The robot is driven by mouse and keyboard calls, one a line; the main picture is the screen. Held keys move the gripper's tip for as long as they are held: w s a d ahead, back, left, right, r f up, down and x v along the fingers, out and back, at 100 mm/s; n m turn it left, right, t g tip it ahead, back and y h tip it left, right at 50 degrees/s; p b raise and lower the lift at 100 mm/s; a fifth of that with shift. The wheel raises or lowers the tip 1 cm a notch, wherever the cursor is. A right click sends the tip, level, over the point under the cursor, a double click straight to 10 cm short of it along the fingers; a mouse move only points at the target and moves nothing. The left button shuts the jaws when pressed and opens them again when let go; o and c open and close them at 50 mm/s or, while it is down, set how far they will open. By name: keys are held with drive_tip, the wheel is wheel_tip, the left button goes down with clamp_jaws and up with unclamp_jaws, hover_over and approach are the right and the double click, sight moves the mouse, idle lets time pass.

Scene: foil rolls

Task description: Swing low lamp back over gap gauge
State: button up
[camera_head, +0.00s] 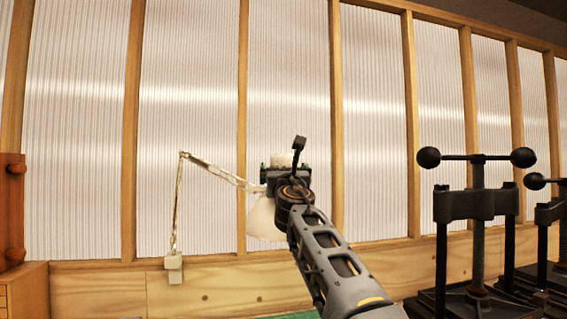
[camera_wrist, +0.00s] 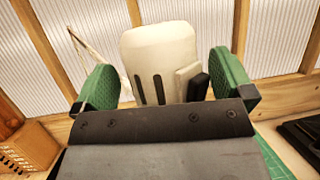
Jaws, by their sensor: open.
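The lamp's jointed pale arm (camera_head: 222,174) rises from a small block base (camera_head: 173,268) at the wall, bends at an elbow and slopes down right to its head. The cream lampshade (camera_head: 262,220) shows partly behind my arm. In the wrist view the cream lamp head (camera_wrist: 158,52), with dark slots and a small dark knob (camera_wrist: 198,87), lies between the green fingers. My gripper (camera_head: 284,163) is open, also seen in the wrist view (camera_wrist: 165,85), with a finger on either side of the head and a gap at the left. I cannot make out the gap gauge.
Black presses with ball-ended handles (camera_head: 477,205) stand at the right. A wooden cabinet (camera_head: 24,290) is at the far left. A ribbed translucent wall (camera_head: 190,120) with wooden posts closes the back. A green mat (camera_wrist: 273,163) shows at the lower right of the wrist view.

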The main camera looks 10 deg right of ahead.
drive_tip(key=shift+w+r, duration=0.15)
drive_tip(key=shift+w, duration=0.25)
drive_tip(key=shift+c, duration=0.5)
